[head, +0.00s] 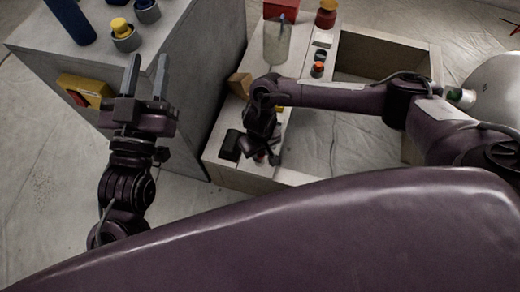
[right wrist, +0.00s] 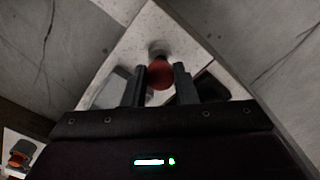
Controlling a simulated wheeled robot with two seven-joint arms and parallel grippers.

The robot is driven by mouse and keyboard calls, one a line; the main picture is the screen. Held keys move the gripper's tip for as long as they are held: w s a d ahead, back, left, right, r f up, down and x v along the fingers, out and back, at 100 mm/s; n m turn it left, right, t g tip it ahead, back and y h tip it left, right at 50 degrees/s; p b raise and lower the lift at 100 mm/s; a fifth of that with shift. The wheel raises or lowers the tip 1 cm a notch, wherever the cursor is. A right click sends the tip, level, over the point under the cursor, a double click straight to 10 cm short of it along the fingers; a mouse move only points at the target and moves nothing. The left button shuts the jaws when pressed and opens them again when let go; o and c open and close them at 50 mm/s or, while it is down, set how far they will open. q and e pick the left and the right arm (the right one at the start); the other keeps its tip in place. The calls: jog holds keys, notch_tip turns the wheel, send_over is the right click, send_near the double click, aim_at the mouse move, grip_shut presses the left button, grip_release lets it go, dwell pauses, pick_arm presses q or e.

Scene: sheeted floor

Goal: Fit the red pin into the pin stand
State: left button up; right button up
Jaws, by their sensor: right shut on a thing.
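The red pin (right wrist: 160,74) shows as a rounded red end between the two fingers of my right gripper (right wrist: 159,86), which is shut on it. A small grey round piece (right wrist: 158,48) lies just beyond the red end in the right wrist view; I cannot tell whether it is the pin stand or part of the pin. In the head view my right gripper (head: 263,157) points down low over the near end of the pale bench frame, and only a speck of red shows there. My left gripper (head: 147,78) is open and empty, beside the grey cabinet.
The pale bench frame (head: 248,180) carries a black box (head: 229,145), a wooden block (head: 240,84), a translucent vessel (head: 277,42), a red box (head: 281,9) and an orange-topped piece (head: 318,68). The grey cabinet (head: 190,60) holds cups and a blue cylinder (head: 68,20).

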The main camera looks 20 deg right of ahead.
jog(key=shift+f, duration=0.8)
jog(key=o, duration=1.1)
jog(key=shift+r, duration=0.1)
notch_tip(320, 180, up, 8)
jog(key=p, duration=0.3)
jog(key=shift+p, duration=0.4)
jog(key=shift+f, duration=0.2)
